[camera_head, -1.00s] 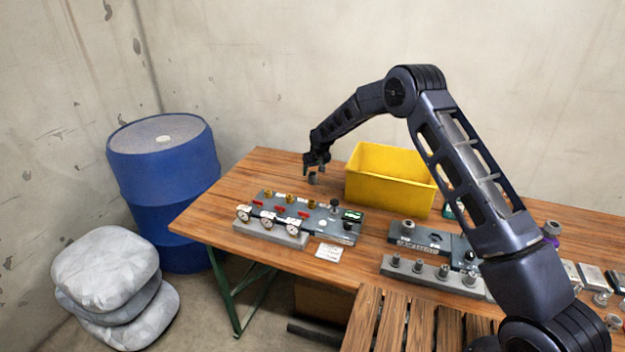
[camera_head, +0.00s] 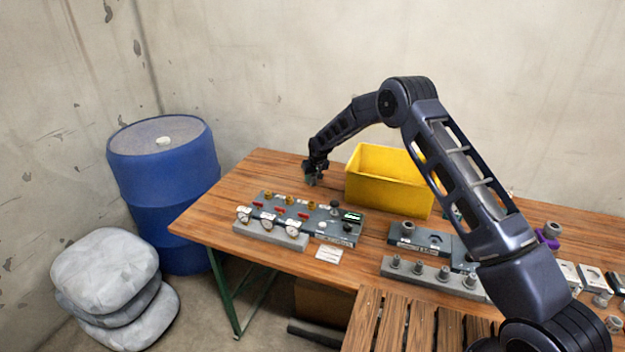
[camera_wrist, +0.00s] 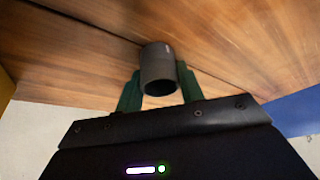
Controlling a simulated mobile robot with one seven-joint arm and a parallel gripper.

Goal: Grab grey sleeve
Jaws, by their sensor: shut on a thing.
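The grey sleeve (camera_wrist: 158,68) is a short dark grey hollow cylinder. In the wrist view it sits between the two green fingers of my gripper (camera_wrist: 160,92), which is shut on it. Its open end faces the camera and its far end is against or close to the wooden table top. In the head view my gripper (camera_head: 313,178) is low over the back left of the table, left of the yellow bin. There the fingers mostly hide the sleeve.
The yellow bin (camera_head: 388,190) stands just right of my gripper. A manifold board with gauges and red-handled valves (camera_head: 290,221) lies in front. A block with several grey fittings (camera_head: 432,271) is farther right. Bare table lies left of my gripper. A blue barrel (camera_head: 165,190) stands beyond the left edge.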

